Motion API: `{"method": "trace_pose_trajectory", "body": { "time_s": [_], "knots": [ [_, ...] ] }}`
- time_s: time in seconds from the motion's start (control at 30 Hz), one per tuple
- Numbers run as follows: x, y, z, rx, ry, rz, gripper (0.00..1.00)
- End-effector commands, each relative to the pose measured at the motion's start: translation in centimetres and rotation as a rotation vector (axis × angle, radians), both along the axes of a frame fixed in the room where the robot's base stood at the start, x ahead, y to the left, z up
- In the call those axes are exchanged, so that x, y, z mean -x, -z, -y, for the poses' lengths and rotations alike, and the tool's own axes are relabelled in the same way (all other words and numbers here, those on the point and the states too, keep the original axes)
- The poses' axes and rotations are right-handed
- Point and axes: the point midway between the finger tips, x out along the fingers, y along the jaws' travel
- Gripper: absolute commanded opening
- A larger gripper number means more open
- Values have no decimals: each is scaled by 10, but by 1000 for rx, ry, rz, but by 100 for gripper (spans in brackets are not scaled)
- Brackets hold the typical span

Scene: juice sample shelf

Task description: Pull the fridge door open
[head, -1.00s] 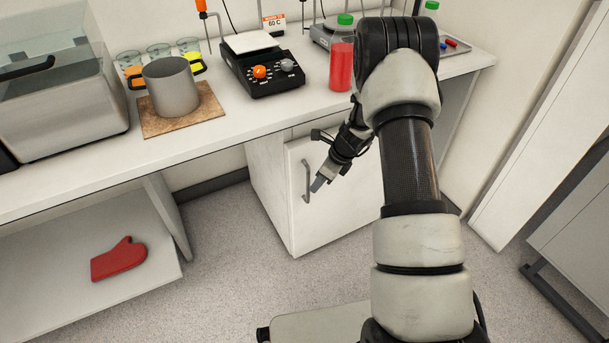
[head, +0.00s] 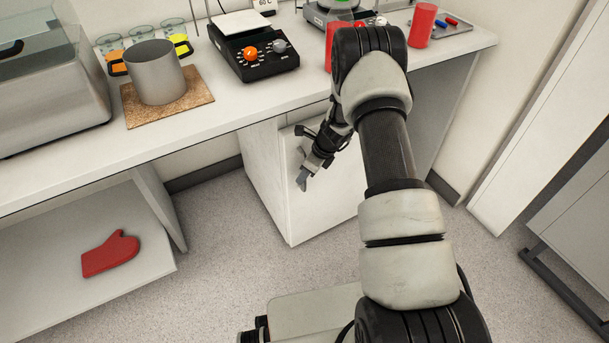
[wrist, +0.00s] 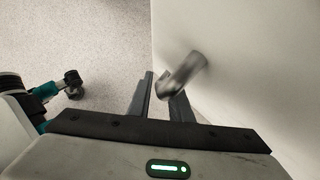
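The fridge is the white cabinet under the counter, and its door (head: 325,208) looks shut in the head view. My gripper (head: 301,182) is in front of the door's left part, at the handle, which it largely hides there. In the wrist view the grey metal handle (wrist: 184,72) shows blurred at the fingertips, overlapping the right finger. The two fingers of my gripper (wrist: 158,88) are apart with a gap between them. I cannot tell whether they touch the handle. The pale door surface fills the right of the wrist view.
The counter (head: 210,120) above holds a pot (head: 155,75), a black scale (head: 255,55) and red bottles. A red oven mitt (head: 110,254) lies on the low shelf at left. Speckled floor (head: 225,235) is clear in front of the fridge. A grey cabinet (head: 575,235) stands at right.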

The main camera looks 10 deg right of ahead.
Motion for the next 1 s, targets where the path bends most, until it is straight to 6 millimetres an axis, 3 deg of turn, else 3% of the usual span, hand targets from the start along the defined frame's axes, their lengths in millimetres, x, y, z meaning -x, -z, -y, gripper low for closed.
{"method": "trace_pose_trajectory", "body": {
  "time_s": [0.17,0.3,0.67,0.87,1.0],
  "knots": [
    [0,0,0,0,0,0,18],
    [0,0,0,0,0,0,0],
    [7,0,5,1,-12,-1,0],
    [38,0,22,-1,-82,-4,0],
    [76,1,47,-1,-175,-5,0]
  ]
}}
